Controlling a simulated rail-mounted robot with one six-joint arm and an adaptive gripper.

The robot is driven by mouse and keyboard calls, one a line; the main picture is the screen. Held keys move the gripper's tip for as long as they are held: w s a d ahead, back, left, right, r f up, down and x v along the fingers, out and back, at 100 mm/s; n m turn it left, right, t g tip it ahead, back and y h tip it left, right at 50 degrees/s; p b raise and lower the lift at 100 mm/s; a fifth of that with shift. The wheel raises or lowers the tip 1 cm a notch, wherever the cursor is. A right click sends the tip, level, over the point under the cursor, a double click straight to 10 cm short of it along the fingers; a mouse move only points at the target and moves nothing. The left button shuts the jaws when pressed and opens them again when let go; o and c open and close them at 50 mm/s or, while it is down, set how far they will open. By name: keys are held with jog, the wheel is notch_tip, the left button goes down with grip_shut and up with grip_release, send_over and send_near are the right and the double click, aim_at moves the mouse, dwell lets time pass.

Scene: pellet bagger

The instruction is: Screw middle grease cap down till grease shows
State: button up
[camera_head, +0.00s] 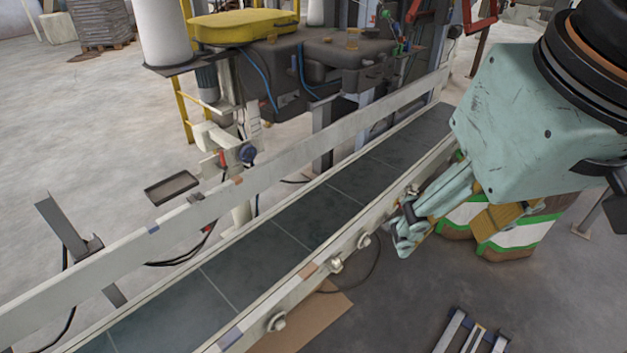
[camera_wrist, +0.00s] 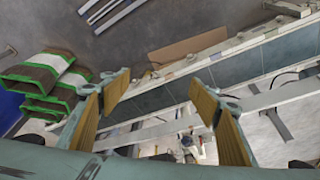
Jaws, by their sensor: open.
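Several small pale round fittings that look like the grease caps stick out along the near side rail of the conveyor. In the head view one is at the lower left (camera_head: 277,321), and a pair of fittings (camera_head: 335,264) sits closer to my gripper. Others beyond are partly hidden by my fingers, and I cannot tell which is the middle cap. No grease can be made out. My gripper (camera_head: 408,228) is open and empty, beside the near rail and apart from the fittings. In the wrist view my gripper (camera_wrist: 160,97) has its fingers spread, with the rail beyond them.
The conveyor belt (camera_head: 318,218) runs diagonally between its rails. Green, white and brown bags (camera_head: 510,232) are stacked below my arm, also on the left of the wrist view (camera_wrist: 45,75). Cardboard (camera_head: 305,318) and metal bars (camera_head: 470,332) lie on the floor. Machinery stands behind the belt.

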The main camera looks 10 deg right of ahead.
jog(key=shift+w, duration=0.5)
jog(key=shift+c, duration=1.4)
jog(key=w+n, duration=0.1)
jog(key=w, duration=0.3)
jog(key=w+n, duration=0.2)
jog(key=w, duration=0.2)
jog(key=shift+w, duration=0.4)
jog(key=c, duration=0.5)
jog(key=w+f+n+g, duration=0.1)
jog(key=w+f+n, duration=0.35)
jog(key=w, duration=0.65)
jog(key=w+f+n+g, duration=0.1)
jog(key=w+f+n, duration=0.3)
jog(key=w, duration=0.7)
jog(key=w+f+n+p, duration=0.1)
jog(key=w+f+n, duration=0.4)
jog(key=w+f, duration=1)
jog(key=w+f+n, duration=0.2)
jog(key=f+n, duration=0.1)
jog(key=f, duration=1)
jog(key=w+f+n+g, duration=0.1)
jog(key=w+f+n, duration=0.1)
jog(key=f, duration=1.1)
jog(key=w+f+n, duration=0.3)
jog(key=f+n, duration=0.1)
jog(key=f, duration=0.9)
jog(key=shift+d+f+g+p, duration=0.3)
jog(key=shift+g+p, duration=0.1)
